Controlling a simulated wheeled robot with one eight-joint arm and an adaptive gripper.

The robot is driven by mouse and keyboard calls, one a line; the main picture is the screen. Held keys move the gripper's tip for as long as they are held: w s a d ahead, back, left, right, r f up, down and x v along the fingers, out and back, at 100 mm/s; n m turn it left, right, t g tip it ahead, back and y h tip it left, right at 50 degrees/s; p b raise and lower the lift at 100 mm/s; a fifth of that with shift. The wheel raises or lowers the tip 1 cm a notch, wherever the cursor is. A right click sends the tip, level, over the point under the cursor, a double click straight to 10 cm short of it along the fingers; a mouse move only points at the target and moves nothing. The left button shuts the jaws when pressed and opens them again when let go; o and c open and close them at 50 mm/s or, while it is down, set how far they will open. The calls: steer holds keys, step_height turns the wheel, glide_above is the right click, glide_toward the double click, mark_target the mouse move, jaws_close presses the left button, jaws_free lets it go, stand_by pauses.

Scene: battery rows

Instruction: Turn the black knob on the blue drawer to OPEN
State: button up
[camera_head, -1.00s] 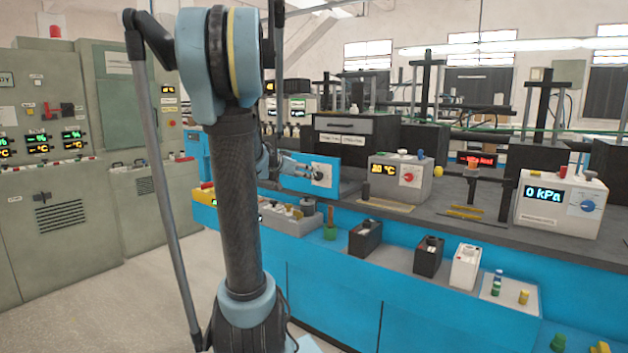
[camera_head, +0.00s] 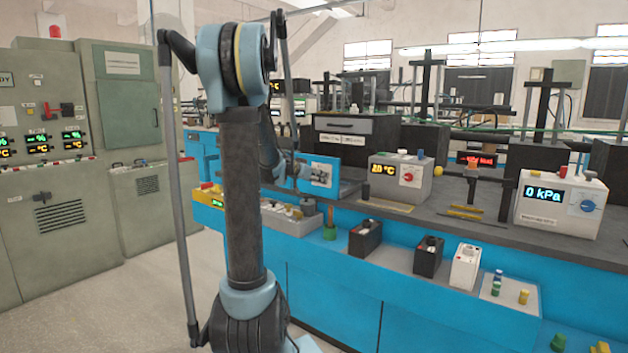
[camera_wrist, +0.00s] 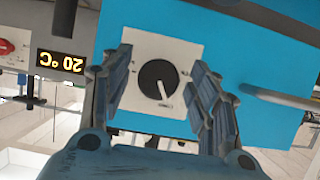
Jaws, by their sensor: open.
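The blue drawer (camera_head: 287,179) stands on the grey bench with a white plate (camera_wrist: 160,52) on its front. The black knob (camera_wrist: 158,79) sits in the middle of that plate, with a white pointer line aimed toward the bottom and slightly right of the wrist view. Small labels beside the knob are too blurred to read. My gripper (camera_wrist: 158,90) is open, with one finger on each side of the knob in the wrist view; I cannot tell whether they touch it. In the head view my gripper (camera_head: 312,174) is at the drawer's front and mostly hides the knob.
A metal handle (camera_wrist: 285,100) shows at the right of the wrist view. Battery-like blocks (camera_head: 366,238) line the lower ledge.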

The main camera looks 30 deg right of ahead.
steer(key=c, duration=1)
steer(key=shift+c, duration=0.2)
steer(key=n+g+h, duration=0.1)
steer(key=n, duration=0.1)
steer(key=n+g+h, duration=0.1)
steer(key=n, duration=0.2)
steer(key=n+g+h, duration=0.1)
steer(key=n+g, duration=0.1)
steer(key=n, duration=0.1)
steer(key=shift+w+a+f, duration=0.1)
steer(key=shift+w, duration=0.2)
steer(key=shift+n, duration=0.3)
